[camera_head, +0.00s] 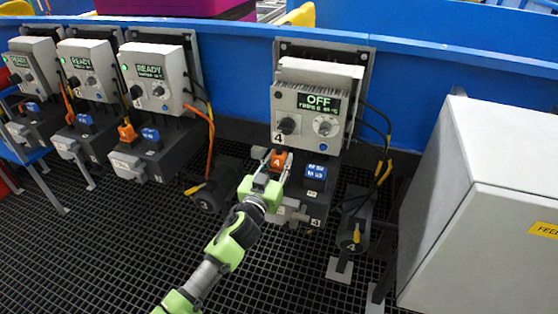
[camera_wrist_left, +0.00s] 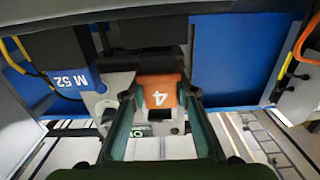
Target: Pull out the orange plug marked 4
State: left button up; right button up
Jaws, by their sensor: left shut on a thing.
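The orange plug marked 4 (camera_head: 278,160) sits below the control box (camera_head: 306,105) whose display reads OFF. My left gripper (camera_head: 279,165) has one finger on each side of it and is shut on it. My right gripper is not in view.
Several similar boxes reading READY stand to the left, one with an orange plug (camera_head: 127,132) and orange cable (camera_head: 209,140). A large white cabinet (camera_head: 485,200) stands at right. Black and yellow cables (camera_head: 384,170) hang right of the unit. Dark grating (camera_head: 110,240) covers the floor.

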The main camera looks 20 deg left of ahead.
aim_at(277, 164)
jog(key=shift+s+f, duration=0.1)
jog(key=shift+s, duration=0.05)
pick_arm(q)
jog(key=shift+s, duration=0.1)
jog(key=shift+s, duration=0.5)
jog(key=shift+s+p, duration=0.3)
jog(key=shift+s, duration=1)
jog(key=s+p, duration=0.1)
jog(key=s, duration=0.5)
jog(key=shift+a, duration=0.15)
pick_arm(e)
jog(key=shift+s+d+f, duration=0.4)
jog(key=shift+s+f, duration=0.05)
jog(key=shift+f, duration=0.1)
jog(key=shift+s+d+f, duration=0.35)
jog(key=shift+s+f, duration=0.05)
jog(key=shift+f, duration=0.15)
pick_arm(q)
jog(key=shift+s, duration=0.1)
